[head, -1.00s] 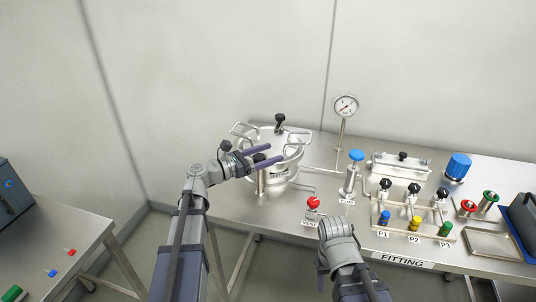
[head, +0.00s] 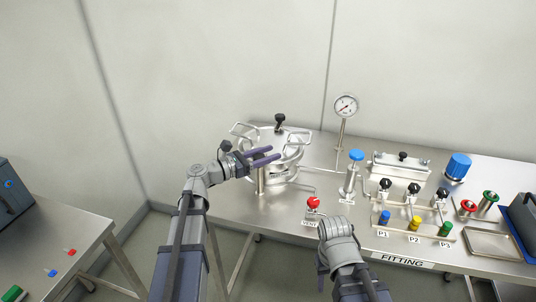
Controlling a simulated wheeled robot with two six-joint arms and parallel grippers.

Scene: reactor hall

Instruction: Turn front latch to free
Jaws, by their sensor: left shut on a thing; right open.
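The round steel vessel (head: 284,174) with its lid and wire handles stands at the back left of the steel bench. A black-knobbed latch (head: 280,119) stands upright at the lid's far side. My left gripper (head: 266,154) reaches over the vessel's front rim from the left, its two purple fingers drawn close together. It is shut on the front latch, which the fingers and wrist largely hide. My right gripper (head: 320,264) is low in front of the bench, away from the vessel. It is open, mostly hidden by its own wrist.
A red vent knob (head: 313,202), a blue-topped valve (head: 356,156) and a pressure gauge (head: 346,106) stand right of the vessel. Several coloured fittings and a tray (head: 492,243) fill the right. Another table (head: 50,238) is at left, with a floor gap between.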

